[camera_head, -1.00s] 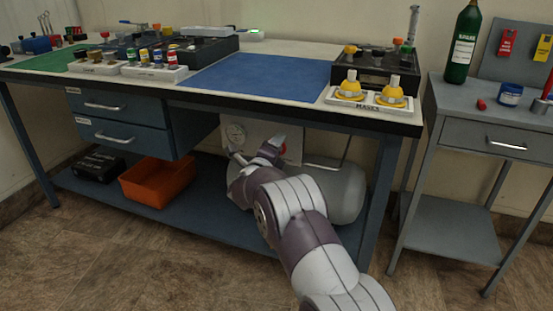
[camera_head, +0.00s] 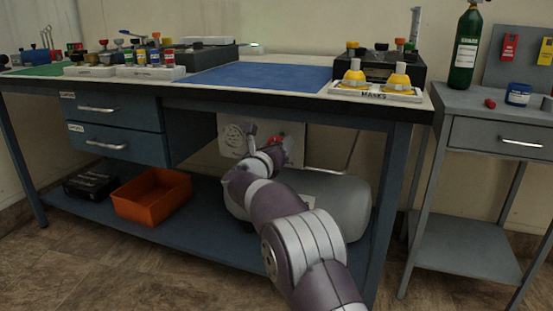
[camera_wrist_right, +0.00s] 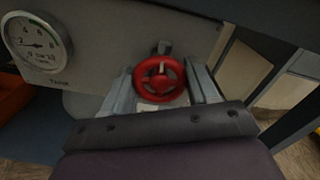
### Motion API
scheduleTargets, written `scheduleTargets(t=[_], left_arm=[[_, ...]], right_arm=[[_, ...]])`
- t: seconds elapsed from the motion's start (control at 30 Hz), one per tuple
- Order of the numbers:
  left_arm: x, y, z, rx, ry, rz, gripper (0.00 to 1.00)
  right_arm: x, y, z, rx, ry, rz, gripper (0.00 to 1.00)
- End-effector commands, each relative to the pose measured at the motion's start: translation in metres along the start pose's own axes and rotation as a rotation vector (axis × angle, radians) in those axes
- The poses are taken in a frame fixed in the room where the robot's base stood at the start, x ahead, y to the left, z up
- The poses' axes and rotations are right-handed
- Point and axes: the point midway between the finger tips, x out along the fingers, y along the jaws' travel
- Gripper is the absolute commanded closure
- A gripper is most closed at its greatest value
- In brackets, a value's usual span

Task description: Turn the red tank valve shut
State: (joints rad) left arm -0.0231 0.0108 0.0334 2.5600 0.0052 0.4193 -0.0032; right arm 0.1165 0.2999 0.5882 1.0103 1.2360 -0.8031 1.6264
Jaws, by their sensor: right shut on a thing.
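The red tank valve (camera_wrist_right: 159,80) is a round handwheel in front of a grey panel in the right wrist view. In the head view my right gripper (camera_head: 262,143) reaches under the bench to the panel. The grey tank (camera_head: 335,198) lies on the lower shelf behind my arm. My left gripper is not in view.
A round gauge (camera_wrist_right: 38,42) sits left of the valve. The bench top (camera_head: 300,88) is above my arm, and a bench leg (camera_head: 392,205) stands to the right. An orange bin (camera_head: 152,197) and a black case (camera_head: 91,187) are on the lower shelf.

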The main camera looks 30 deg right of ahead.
Motion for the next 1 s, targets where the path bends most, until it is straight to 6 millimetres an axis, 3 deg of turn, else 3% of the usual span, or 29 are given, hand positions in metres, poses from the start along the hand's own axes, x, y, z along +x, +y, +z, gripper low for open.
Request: scheduleTargets(t=[0.03, 0.3, 0.9, 0.93, 1.0], left_arm=[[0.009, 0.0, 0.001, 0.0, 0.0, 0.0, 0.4], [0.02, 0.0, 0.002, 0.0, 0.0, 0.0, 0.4], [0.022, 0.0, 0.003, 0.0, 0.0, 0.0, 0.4], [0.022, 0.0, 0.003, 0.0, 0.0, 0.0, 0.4], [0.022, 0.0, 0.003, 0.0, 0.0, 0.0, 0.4]], right_arm=[[0.0, 0.003, -0.005, 0.026, 0.002, 0.002, 0.72], [0.0, 0.002, -0.003, 0.129, 0.002, 0.001, 0.72], [0.0, 0.001, -0.001, 0.163, 0.003, 0.001, 0.72], [0.0, 0.001, -0.001, 0.163, 0.003, 0.001, 0.32], [0.0, 0.001, -0.001, 0.163, 0.003, 0.001, 0.17]])
